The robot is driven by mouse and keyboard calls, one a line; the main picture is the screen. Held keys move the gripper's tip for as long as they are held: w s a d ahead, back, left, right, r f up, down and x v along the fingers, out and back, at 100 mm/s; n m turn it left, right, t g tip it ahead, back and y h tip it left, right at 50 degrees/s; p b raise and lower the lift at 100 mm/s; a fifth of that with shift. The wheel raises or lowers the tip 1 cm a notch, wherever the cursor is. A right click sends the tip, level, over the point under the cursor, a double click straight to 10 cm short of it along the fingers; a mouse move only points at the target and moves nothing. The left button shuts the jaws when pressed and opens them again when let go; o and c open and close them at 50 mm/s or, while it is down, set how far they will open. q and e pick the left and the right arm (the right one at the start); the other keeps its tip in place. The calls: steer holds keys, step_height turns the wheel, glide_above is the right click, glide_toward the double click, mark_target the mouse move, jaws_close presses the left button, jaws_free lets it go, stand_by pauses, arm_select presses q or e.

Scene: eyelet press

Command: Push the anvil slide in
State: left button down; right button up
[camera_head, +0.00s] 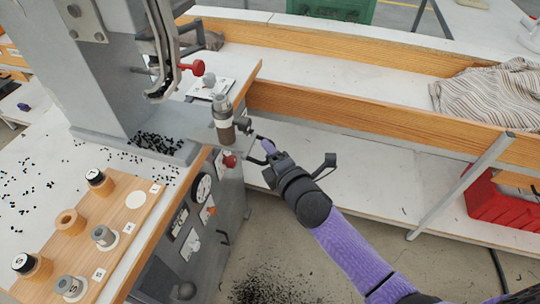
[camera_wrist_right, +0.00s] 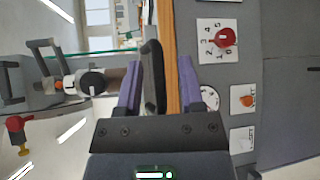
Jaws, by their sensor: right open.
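The grey press (camera_head: 85,65) stands at the left in the head view. A grey upright cylinder with a brown band (camera_head: 223,118), which looks like the anvil on its slide, sits out at the bench's right edge. In the wrist view, a round dark-and-white end (camera_wrist_right: 92,83) shows left of my fingers. My right gripper (camera_head: 265,148) is just right of the cylinder, with purple fingers apart. In the wrist view, a black bar handle (camera_wrist_right: 153,75) appears between the open fingers (camera_wrist_right: 158,85); I cannot tell whether they touch it. My left gripper is out of view.
A red knob (camera_head: 229,161) sits on the cabinet front below; it shows by a numbered dial in the wrist view (camera_wrist_right: 225,38). A red-tipped lever (camera_head: 197,67) hangs from the press. A wooden block (camera_head: 128,212) holds dies. A wooden rail (camera_head: 380,125) and red crate (camera_head: 503,205) lie right.

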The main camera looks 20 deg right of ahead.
jaws_close()
stand_by(0.8)
stand_by(0.4)
steer(key=shift+a, duration=0.1)
